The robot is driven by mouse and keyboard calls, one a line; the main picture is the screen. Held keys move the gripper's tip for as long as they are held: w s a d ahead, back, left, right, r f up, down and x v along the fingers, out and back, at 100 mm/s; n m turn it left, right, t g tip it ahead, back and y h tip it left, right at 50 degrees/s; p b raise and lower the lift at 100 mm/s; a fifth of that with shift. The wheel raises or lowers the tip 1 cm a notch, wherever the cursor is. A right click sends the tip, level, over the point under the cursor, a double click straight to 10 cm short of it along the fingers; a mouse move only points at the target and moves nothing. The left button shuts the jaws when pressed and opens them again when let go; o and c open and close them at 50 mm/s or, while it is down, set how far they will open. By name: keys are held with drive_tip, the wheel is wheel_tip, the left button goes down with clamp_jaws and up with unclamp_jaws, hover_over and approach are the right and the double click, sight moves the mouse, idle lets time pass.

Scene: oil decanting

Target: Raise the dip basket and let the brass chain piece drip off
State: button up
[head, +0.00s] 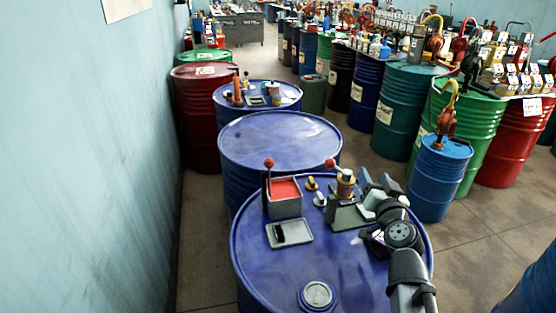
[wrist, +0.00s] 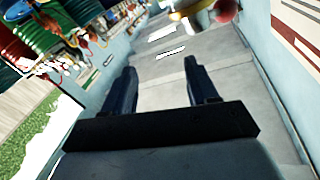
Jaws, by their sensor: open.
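A grey square tank (head: 284,205) with red contents stands on the near blue drum. A dark upright with a red knob (head: 269,163) rises at its back left corner; I cannot tell if it is the dip basket's handle. No basket or brass chain piece can be made out. My gripper (head: 376,180) is open and empty, to the right of the tank and apart from it, above the drum's right side. In the wrist view its two fingers (wrist: 158,70) are spread with nothing between them.
A grey tray (head: 289,234) with a dark item lies in front of the tank. A yellowish can (head: 345,183) and a second red knob (head: 330,163) are between tank and gripper. Small yellow and white pieces sit beside them.

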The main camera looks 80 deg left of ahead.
sight(267, 159)
drive_tip(key=s+a+f+n+g, duration=0.1)
drive_tip(key=s+a+n+g, duration=0.25)
drive_tip(key=s, duration=0.75)
drive_tip(key=s+a+f+n+g, duration=0.1)
drive_tip(key=s+a+n+g, duration=0.2)
drive_tip(key=s, duration=0.8)
drive_tip(key=shift+g, duration=0.45)
drive_tip(key=a, duration=0.4)
drive_tip(key=s+a, duration=0.1)
drive_tip(key=a, duration=0.3)
drive_tip(key=s+a, duration=0.1)
drive_tip(key=a, duration=0.3)
drive_tip(key=shift+s+a+f, duration=0.15)
drive_tip(key=shift+a, duration=0.1)
clamp_jaws()
